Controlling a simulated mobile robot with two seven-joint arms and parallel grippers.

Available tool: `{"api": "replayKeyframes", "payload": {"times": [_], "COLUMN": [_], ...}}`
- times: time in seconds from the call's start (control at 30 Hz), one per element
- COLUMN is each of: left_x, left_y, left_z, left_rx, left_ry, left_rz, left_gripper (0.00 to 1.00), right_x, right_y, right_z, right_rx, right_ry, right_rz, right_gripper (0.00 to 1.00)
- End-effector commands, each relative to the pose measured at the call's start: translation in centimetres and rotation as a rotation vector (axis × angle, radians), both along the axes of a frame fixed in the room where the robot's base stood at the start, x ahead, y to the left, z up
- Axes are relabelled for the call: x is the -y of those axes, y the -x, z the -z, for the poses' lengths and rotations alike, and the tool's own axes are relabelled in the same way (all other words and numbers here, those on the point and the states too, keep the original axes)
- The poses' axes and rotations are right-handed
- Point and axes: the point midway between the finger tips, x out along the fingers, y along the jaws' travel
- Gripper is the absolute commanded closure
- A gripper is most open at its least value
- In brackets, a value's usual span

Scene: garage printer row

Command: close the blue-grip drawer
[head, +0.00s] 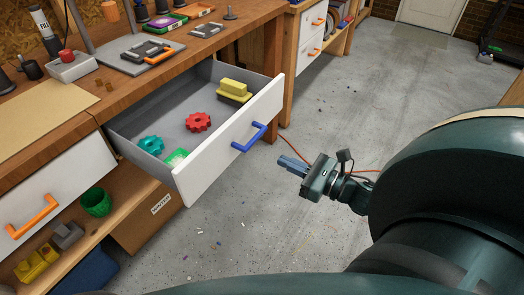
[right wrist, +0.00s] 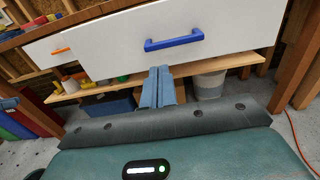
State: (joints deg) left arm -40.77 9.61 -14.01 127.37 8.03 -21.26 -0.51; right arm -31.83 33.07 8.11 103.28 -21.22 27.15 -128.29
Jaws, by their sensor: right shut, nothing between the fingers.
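The blue-grip drawer (head: 225,150) stands well open under the bench in the head view. Its white front carries a blue handle (head: 249,137), which also shows in the right wrist view (right wrist: 174,40). Inside lie a red gear (head: 198,122), a teal gear (head: 151,145), a green piece (head: 177,157) and a yellow block (head: 235,90). My right gripper (head: 283,160) is shut and empty, in front of the drawer, apart from the handle and to its right. In the right wrist view its fingers (right wrist: 161,80) point toward the drawer front, below the handle. My left gripper is not in view.
A closed drawer with an orange handle (head: 32,216) is at left. An orange cable (head: 297,150) lies on the floor. The floor before the drawer is otherwise mostly clear.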

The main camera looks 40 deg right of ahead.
Motion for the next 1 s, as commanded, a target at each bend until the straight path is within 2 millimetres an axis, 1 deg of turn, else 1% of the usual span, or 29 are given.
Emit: {"api": "replayKeyframes", "payload": {"times": [0.03,0.2,0.3,0.4,0.6,1.0], "left_x": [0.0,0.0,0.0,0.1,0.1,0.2], "left_y": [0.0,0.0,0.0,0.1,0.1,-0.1], "left_z": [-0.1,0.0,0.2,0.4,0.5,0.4], "left_rx": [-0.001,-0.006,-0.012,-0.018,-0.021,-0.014], "left_ry": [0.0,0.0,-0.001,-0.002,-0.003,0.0], "left_rz": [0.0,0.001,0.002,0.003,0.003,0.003], "left_gripper": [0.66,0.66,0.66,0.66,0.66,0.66], "right_x": [-0.4,-1.7,-2.3,-2.7,-3.0,-3.1], "right_y": [-1.2,-4.2,-5.6,-6.5,-7.2,-7.4], "right_z": [-0.2,-0.1,-0.1,0.0,0.0,0.1], "right_rx": [0.004,0.002,0.0,-0.001,-0.002,-0.001], "right_ry": [0.001,0.0,0.0,-0.002,0.0,-0.001], "right_rz": [-0.001,0.0,0.0,0.0,0.001,0.001], "right_gripper": [1.0,1.0,1.0,1.0,1.0,1.0]}}
